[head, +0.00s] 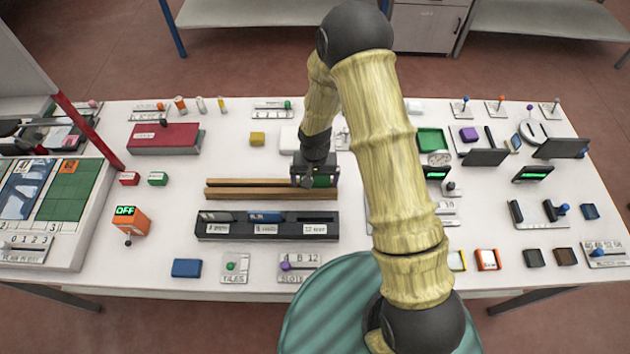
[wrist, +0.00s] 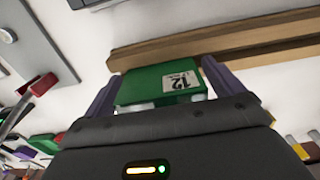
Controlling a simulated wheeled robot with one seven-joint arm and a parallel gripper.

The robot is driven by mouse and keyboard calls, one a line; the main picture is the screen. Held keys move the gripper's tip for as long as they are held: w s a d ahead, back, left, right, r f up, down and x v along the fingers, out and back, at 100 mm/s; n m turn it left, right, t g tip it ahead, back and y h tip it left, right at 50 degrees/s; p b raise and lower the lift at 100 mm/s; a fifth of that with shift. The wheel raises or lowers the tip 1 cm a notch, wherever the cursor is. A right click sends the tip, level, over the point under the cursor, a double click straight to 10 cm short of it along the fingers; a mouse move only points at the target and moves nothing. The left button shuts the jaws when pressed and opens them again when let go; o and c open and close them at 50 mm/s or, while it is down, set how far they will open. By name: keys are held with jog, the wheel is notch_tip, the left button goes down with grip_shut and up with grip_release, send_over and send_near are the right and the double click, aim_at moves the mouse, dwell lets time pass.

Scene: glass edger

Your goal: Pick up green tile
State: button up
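The green tile (wrist: 150,84) lies between the two fingers of my gripper (wrist: 160,88) in the wrist view, with both fingers against its side edges. A white label reading 12 is on its face. In the head view the green tile (head: 323,182) shows only as a small patch beside my gripper (head: 312,181), at the right end of the wooden rails (head: 250,194). My gripper hides most of it there. I cannot tell whether the tile still touches the rails.
A black slotted rack (head: 215,232) with labels stands in front of the rails. An orange OFF box (head: 130,220) stands left. Bare white table lies between the rails and the red box.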

jog(key=c, duration=1.1)
jog(key=shift+r, duration=0.15)
jog(key=shift+c, duration=0.2)
notch_tip(320, 180, up, 10)
jog(key=shift+f+b, duration=0.1)
jog(key=shift+b, duration=1.05)
jog(key=shift+f, duration=0.1)
